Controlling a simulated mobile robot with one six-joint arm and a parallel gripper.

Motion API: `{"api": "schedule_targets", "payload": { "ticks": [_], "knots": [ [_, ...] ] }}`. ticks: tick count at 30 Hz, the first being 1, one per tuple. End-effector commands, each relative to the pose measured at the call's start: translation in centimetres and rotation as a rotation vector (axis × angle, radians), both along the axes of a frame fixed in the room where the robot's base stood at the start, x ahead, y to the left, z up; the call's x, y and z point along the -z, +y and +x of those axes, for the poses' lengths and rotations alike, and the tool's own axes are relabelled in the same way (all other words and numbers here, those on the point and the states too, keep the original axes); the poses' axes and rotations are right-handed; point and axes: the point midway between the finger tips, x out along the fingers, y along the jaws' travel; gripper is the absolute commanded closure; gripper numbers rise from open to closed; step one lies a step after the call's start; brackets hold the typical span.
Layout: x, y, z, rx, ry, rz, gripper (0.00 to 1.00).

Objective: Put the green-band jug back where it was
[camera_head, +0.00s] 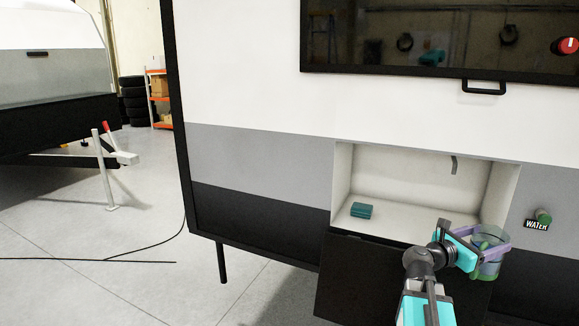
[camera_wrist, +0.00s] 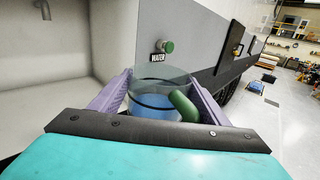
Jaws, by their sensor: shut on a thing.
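A clear jug (camera_head: 489,266) with a green part on it is at the right front of the open locker in the head view. In the wrist view the jug (camera_wrist: 150,103) shows a dark band, a green handle and bluish contents; I cannot tell whether the band is green. My gripper (camera_head: 486,243) has its purple fingers shut on either side of the jug. In the wrist view the fingers (camera_wrist: 160,90) flank it, and the jug looks roughly upright. Its base is hidden in the wrist view, and in the head view it appears held clear of the locker floor.
A green knob (camera_head: 544,215) sits above a WATER label (camera_head: 536,225). A black handle (camera_head: 484,88) juts out under the window.

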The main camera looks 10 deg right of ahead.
Motion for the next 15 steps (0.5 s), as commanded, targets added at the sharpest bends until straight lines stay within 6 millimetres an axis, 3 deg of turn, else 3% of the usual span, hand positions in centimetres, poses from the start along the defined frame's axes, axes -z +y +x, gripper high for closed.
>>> {"api": "schedule_targets", "payload": {
  "ticks": [4,15],
  "knots": [
    [-0.1,1.4,1.1,-0.024,0.000,-0.002,0.92],
    [0.2,2.0,1.4,-0.034,0.000,-0.002,0.92]
  ]
}}
